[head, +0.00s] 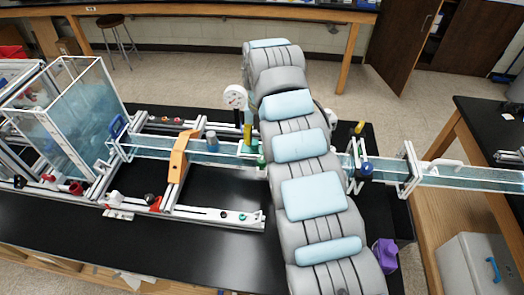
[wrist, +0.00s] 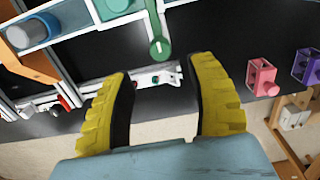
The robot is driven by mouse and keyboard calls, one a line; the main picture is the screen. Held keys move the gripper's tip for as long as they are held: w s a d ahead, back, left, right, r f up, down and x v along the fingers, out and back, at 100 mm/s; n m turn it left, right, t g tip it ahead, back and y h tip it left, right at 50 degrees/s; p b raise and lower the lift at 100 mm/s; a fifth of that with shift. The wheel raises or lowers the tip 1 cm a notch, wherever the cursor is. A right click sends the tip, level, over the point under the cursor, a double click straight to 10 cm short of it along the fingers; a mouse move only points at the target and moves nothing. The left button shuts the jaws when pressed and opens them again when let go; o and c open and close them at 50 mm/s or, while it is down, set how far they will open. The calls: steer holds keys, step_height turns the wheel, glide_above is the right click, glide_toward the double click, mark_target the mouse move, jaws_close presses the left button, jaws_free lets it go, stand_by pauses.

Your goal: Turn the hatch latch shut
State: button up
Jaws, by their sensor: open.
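A green lever with a round end (wrist: 160,46), which looks like the hatch latch, hangs down at the top middle of the wrist view. Its upper part is cut off by the frame edge. A green cap (wrist: 112,8) is to its left on the clear channel. My gripper (wrist: 160,70) is open and empty, its yellow fingers spread on either side below the lever. The lever's round end appears beyond the fingertips, and I see no contact. In the head view, a small green part (head: 261,160) shows beside my arm, which hides most of this area.
The clear channel (head: 150,150) runs along the white rail frame, with an orange bracket (head: 180,155) across it. A blue knob (wrist: 40,28) sits to the left. A pink block (wrist: 262,78) and a purple block (head: 385,252) stand to the right.

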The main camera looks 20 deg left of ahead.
steer(key=shift+r, duration=1.3)
steer(key=shift+r, duration=0.1)
